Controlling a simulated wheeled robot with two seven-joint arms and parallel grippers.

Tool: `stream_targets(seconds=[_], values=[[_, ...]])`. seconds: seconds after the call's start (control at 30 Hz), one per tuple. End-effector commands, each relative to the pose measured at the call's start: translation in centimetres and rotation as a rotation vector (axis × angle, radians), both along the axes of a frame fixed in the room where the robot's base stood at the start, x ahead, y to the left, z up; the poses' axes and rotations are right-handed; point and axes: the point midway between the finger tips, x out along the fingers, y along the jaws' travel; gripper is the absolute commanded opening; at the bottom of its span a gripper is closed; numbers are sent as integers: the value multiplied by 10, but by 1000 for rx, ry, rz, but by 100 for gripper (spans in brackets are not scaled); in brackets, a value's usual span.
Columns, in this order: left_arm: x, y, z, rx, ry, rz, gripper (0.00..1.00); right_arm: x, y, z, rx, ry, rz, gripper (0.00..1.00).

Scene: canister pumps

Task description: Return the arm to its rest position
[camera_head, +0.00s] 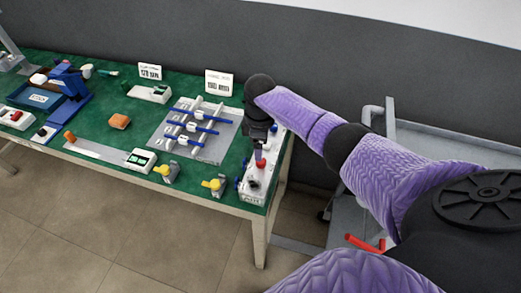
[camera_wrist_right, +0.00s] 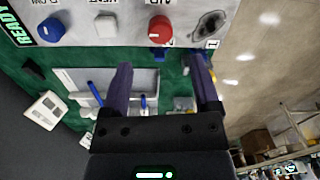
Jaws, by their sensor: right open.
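My right arm (camera_head: 372,170) is purple and black and reaches over the right end of the green table. My right gripper (camera_head: 260,155) points down just above the white control box (camera_head: 254,187) with its red knob (camera_head: 258,164). In the right wrist view the gripper (camera_wrist_right: 161,75) is open, with nothing between its fingers. The red knob (camera_wrist_right: 160,30) appears beyond the fingertips, with a gap in the picture. A blue knob (camera_wrist_right: 51,29) is further left on the panel. My left gripper is out of view.
A grey cart (camera_head: 430,137) stands right of the table. Tiled floor in front is clear.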

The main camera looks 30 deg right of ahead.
Motion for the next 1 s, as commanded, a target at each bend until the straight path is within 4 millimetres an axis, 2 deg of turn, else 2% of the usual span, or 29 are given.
stream_targets(seconds=[0.03, 0.2, 0.63, 0.7, 0.77, 0.9, 1.0], values=[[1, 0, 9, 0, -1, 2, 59, 1, 0, 16, 0, -4, 1, 79], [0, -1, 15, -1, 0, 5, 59, 1, 0, 36, 0, -1, 1, 79], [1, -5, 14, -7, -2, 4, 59, 1, 0, 36, 1, 1, 1, 79], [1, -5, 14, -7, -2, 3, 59, -3, 5, 31, 1, 1, 6, 79], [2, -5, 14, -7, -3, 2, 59, -14, 21, 19, 6, 0, 17, 79], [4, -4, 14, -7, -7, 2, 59, -70, 81, -17, 53, -44, -11, 79], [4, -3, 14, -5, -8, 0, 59, -108, 106, -22, 89, -92, -101, 79]])
